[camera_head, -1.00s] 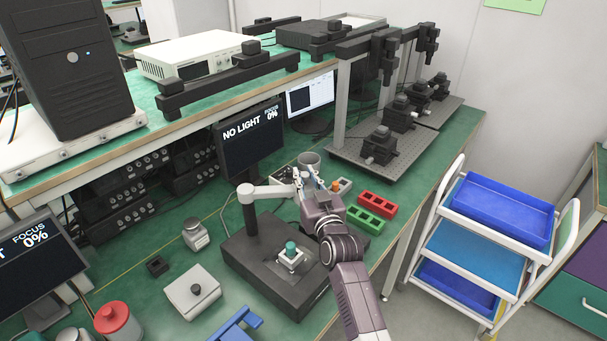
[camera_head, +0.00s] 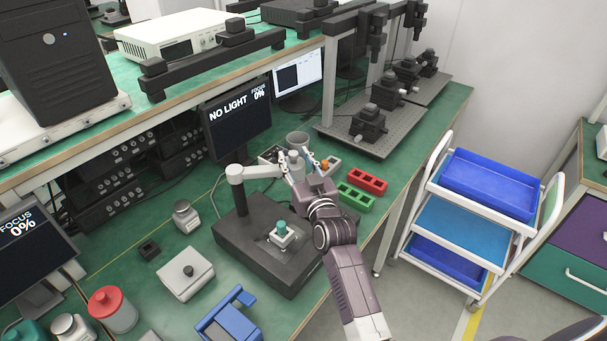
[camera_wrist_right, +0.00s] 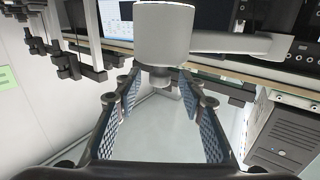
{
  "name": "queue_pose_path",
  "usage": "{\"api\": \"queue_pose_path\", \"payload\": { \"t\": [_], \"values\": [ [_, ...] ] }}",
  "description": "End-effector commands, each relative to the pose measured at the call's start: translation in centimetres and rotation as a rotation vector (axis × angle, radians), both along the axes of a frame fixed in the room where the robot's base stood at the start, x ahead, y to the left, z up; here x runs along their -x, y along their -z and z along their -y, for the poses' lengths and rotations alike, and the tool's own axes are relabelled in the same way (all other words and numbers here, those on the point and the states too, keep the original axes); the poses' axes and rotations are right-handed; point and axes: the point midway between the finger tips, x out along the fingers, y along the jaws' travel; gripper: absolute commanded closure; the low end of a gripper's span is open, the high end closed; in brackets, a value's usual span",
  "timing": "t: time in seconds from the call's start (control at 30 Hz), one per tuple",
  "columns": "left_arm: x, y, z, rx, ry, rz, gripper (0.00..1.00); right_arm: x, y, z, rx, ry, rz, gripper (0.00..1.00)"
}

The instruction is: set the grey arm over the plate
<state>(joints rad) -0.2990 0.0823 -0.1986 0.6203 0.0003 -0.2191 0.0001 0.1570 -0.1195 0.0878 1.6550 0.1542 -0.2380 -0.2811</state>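The grey arm (camera_head: 262,171) reaches right from the top of a black post (camera_head: 240,200). Its thick cylindrical end (camera_head: 295,158) is behind the plate, not above it; this end fills the top middle of the right wrist view (camera_wrist_right: 164,32), with a narrower stub below. The plate (camera_head: 262,250) is a grey panel on a black base and bears a small white mount with a teal cap (camera_head: 281,232). My right gripper (camera_head: 298,164) is open, its fingers spread on either side of the arm's end; a grip on it does not show. My left gripper is out of view.
Red (camera_head: 367,180) and green (camera_head: 355,197) slotted trays lie right of my right gripper. A grey cup (camera_head: 297,140) stands behind it. A monitor reading NO LIGHT (camera_head: 236,125) stands behind the post. A white box (camera_head: 186,273) and blue holder (camera_head: 226,316) are at front left.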

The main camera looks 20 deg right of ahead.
Motion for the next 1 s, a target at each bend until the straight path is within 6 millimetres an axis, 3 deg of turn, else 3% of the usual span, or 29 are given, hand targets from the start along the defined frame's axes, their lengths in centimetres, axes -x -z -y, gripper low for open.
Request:
{"api": "queue_pose_path", "payload": {
  "t": [0.3,0.5,0.7,1.0],
  "values": [
    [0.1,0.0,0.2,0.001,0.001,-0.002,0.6,6.2,0.1,-0.2,0.0,-0.001,-0.003,0.63],
    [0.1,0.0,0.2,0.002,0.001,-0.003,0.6,9.0,0.1,-0.3,0.0,-0.001,-0.002,0.63],
    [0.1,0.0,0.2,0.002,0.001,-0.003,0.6,10.1,0.0,-0.4,0.0,-0.001,0.0,0.63],
    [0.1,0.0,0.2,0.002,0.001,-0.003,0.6,10.2,0.0,-0.4,0.0,-0.001,0.0,0.65]
  ]
}}
